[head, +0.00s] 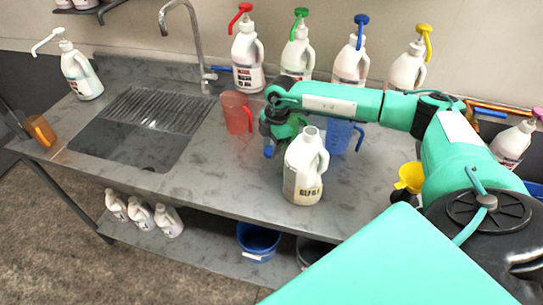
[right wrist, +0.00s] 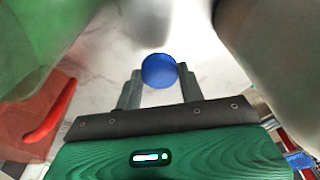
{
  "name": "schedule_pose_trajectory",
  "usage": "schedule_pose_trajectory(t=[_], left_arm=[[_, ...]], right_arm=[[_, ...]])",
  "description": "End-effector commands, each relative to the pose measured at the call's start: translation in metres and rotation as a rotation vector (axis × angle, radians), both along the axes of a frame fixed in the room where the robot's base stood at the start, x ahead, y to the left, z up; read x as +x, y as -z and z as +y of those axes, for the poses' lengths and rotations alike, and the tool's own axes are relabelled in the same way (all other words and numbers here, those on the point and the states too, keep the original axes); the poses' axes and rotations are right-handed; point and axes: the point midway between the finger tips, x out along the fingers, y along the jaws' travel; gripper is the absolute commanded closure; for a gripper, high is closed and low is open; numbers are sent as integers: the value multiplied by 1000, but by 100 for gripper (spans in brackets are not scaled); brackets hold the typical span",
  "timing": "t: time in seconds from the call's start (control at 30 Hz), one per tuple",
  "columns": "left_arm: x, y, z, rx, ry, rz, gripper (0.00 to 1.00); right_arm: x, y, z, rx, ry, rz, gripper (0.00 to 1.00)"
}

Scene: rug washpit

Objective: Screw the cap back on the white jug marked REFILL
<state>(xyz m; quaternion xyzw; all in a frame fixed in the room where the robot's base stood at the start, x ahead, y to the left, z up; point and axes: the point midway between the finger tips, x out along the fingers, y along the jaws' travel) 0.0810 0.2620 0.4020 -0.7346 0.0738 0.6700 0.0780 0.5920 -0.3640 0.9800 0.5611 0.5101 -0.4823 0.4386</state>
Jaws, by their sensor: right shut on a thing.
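The white jug marked REFILL (head: 303,176) stands upright on the grey counter, with its neck open and no cap on it. My right gripper (head: 269,146) is just left of the jug, low over the counter. It is shut on a blue cap (right wrist: 159,70), which sits between the two fingertips in the right wrist view. In the head view only a small piece of the blue cap (head: 268,152) shows under the gripper. The cap is apart from the jug's neck. My left gripper is not in view.
A red pitcher (head: 237,113) stands left of my right gripper, and a blue pitcher (head: 346,135) behind the jug. A yellow funnel (head: 410,177) is to the right. Several pump jugs line the wall. A sink (head: 135,145) lies left. The counter in front is clear.

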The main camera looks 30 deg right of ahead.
Motion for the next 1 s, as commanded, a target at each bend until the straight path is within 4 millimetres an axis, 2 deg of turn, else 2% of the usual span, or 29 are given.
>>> schedule_pose_trajectory(t=[0.03, 0.3, 0.5, 0.73, 1.0], left_arm=[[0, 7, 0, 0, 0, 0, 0], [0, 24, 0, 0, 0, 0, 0], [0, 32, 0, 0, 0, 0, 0], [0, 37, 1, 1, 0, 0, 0], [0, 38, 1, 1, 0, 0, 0]], right_arm=[[0, -10, -1, 0, 0, -5, 82], [1, -78, 0, 0, 0, -5, 82], [0, -118, 0, 0, -1, -2, 82], [0, -146, 0, 0, 0, -1, 82], [0, -154, 0, 0, 0, 1, 82]])
